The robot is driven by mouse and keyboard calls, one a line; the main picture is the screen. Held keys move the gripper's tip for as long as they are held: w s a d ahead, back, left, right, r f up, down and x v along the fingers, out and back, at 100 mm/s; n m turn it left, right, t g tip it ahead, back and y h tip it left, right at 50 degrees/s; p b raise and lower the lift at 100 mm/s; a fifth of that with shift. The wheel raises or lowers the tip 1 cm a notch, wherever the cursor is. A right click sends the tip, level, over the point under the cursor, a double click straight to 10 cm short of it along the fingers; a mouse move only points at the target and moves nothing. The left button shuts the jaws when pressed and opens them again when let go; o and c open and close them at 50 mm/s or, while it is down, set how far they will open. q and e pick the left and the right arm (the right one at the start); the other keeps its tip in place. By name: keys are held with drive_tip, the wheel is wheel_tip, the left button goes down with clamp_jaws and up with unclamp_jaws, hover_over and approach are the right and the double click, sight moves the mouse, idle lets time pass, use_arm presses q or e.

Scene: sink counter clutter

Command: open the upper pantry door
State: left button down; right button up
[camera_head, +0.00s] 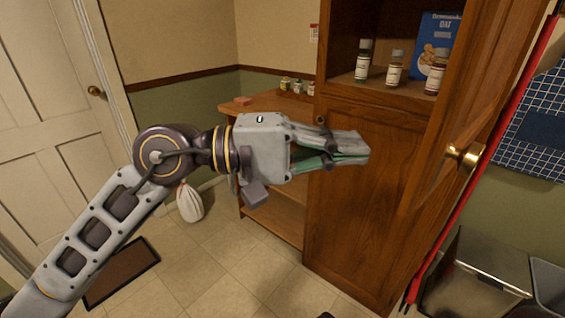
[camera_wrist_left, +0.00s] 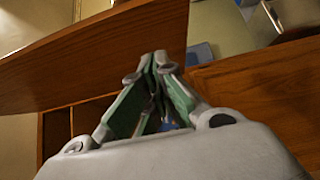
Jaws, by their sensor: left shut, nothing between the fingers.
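The upper pantry door (camera_head: 478,85) is wooden and stands swung open to the right in the head view. Its round brass knob (camera_head: 465,154) is near its lower part. Behind it the upper compartment of the wooden pantry (camera_head: 350,200) is exposed. My left gripper (camera_head: 366,152) is shut and empty, in front of the pantry at about the height of the lower door's top, left of the open door and apart from the knob. Its closed fingertips (camera_wrist_left: 155,58) also show in the left wrist view, between wooden panels. My right gripper is out of view.
Small bottles (camera_head: 396,68) and a blue cereal box (camera_head: 436,35) stand on the pantry shelf. A wooden counter (camera_head: 265,103) with jars is left of the pantry. A red pole (camera_head: 490,150) and a clear bin (camera_head: 490,262) are at the right. Tiled floor lies open below.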

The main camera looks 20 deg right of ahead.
use_arm(q)
drive_tip(key=s+a, duration=0.1)
drive_tip(key=a, duration=0.8)
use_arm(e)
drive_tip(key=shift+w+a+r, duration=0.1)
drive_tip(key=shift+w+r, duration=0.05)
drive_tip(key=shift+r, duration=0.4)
use_arm(q)
drive_tip(key=shift+s, duration=0.1)
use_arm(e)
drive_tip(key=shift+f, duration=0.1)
